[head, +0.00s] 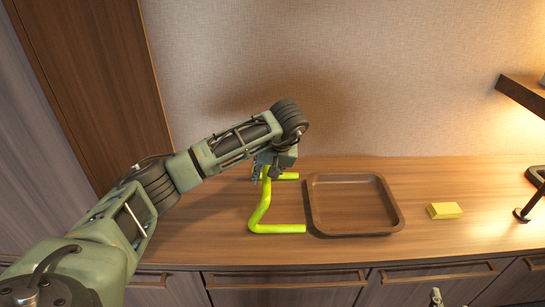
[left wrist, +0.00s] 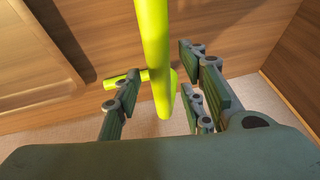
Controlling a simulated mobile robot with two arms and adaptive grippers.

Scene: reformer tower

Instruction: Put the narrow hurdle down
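The narrow hurdle is a bent yellow-green tube (head: 262,208) at the left end of the wooden counter, with its two ends pointing right. It appears to lie on or just above the counter; I cannot tell which. My left gripper (head: 266,173) is over its far part. In the left wrist view, the hurdle (left wrist: 155,50) runs between the spread fingers of my left gripper (left wrist: 158,98), with gaps visible on both sides. One leg bends off to the left there. A small grey-green piece at the bottom of the head view may be my right gripper (head: 437,297).
A brown tray (head: 393,205) stands just right of the hurdle, its left rim close to the hurdle's ends; it looks empty. A yellow block (head: 444,210) lies further right. A dark stand (head: 522,215) is at the right edge. The counter (head: 200,228) is bare left of the hurdle.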

